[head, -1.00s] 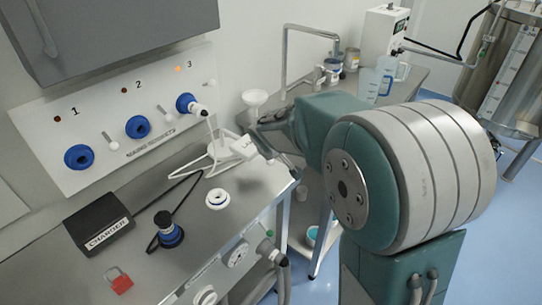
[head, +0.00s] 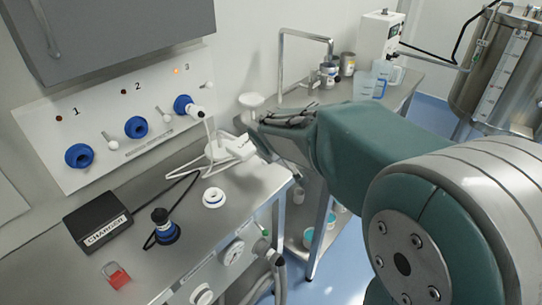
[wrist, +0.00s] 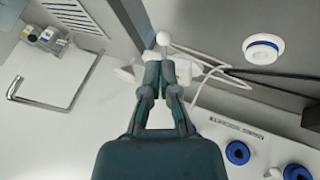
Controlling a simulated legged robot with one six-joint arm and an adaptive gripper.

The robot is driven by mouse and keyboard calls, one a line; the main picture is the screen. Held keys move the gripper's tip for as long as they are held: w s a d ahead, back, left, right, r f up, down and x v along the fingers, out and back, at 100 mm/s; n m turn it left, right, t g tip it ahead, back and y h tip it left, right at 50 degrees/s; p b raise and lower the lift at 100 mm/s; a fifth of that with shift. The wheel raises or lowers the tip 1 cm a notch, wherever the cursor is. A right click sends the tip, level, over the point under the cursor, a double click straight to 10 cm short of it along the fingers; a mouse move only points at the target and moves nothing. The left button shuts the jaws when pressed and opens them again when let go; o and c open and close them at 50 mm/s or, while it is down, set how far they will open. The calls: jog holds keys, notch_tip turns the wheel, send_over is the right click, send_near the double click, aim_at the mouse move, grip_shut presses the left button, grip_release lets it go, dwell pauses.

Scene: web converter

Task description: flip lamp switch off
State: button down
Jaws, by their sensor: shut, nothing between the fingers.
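A white wall panel (head: 60,165) bears the numbers 1, 2 and 3, blue sockets and small white toggles. The lamp (head: 176,71) by number 3 glows orange; those by 1 and 2 look dark. A white toggle (head: 207,86) stands right of socket 3 (head: 184,105), which has a plug in it. Which toggle is the lamp switch I cannot tell. My gripper (head: 252,128) is over the bench's far right end, right of the panel and apart from it. In the wrist view my gripper (wrist: 158,76) is shut and empty, with a white corded object (wrist: 190,72) behind its fingertips.
A grey cabinet (head: 120,35) overhangs the panel.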

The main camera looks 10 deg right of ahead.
jog(key=s+r, duration=0.2)
jog(key=s, duration=0.1)
jog(key=s+r, duration=0.1)
jog(key=shift+s+d, duration=0.25)
jog(key=shift+a, duration=0.15)
jog(key=s+m+g+y, duration=0.1)
jog(key=s+m, duration=0.5)
jog(key=s, duration=1.5)
jog(key=shift+s+d+r+y, duration=0.25)
jog(key=shift+r+y, duration=0.1)
jog(key=shift+y, duration=0.15)
jog(key=shift+w+a, duration=0.1)
